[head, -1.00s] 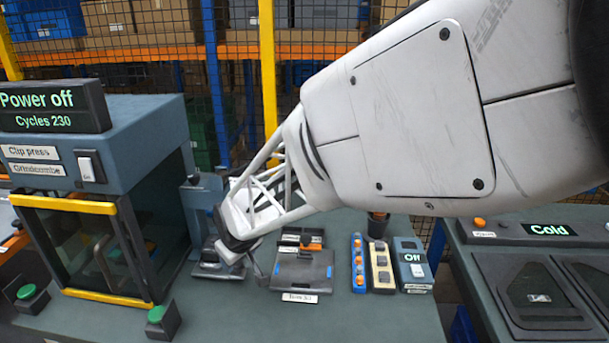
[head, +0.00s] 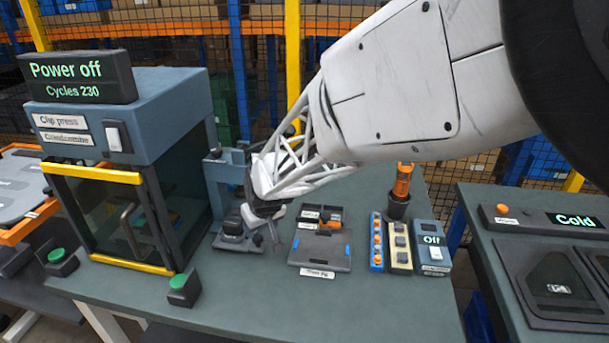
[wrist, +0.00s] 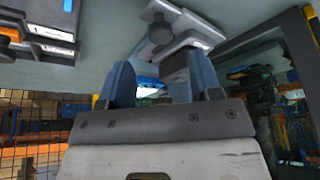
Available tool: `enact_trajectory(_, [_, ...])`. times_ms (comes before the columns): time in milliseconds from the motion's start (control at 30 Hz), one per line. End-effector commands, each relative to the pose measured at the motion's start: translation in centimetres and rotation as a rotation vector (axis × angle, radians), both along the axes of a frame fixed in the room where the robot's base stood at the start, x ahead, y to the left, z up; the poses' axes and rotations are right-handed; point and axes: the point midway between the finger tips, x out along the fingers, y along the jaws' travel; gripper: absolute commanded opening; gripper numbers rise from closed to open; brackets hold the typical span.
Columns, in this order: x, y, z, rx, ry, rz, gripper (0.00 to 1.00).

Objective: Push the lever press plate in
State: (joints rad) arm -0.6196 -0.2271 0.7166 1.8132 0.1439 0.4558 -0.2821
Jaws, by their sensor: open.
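The lever press is a blue-grey upright frame (head: 216,182) on the bench, just right of the clip press. Its low base (head: 236,243) carries a dark rounded part, and a small white label shows on the near side. I cannot clearly make out the plate. My gripper (head: 267,234) points down just right of the press base and hides part of the press. In the wrist view the two blue-grey fingers of my gripper (wrist: 163,84) stand apart with nothing visibly held. The press base (wrist: 176,28) shows beyond the fingertips there. I cannot tell whether they touch.
The clip press (head: 120,200), with yellow bars, stands left. A dark fixture (head: 320,250) lies right of my gripper. Further right are button strips (head: 376,245), a switch box reading Off (head: 431,250) and a cup (head: 397,206) with an orange-handled tool.

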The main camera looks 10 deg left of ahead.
Motion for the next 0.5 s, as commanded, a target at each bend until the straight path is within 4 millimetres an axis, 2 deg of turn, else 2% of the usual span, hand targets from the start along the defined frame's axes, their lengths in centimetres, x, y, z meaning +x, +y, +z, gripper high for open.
enact_trajectory(300, [1.0, 1.0, -3.6, -0.002, 0.001, 0.001, 0.58])
enact_trajectory(500, [1.5, 1.5, -4.9, 0.000, 0.000, 0.001, 0.58])
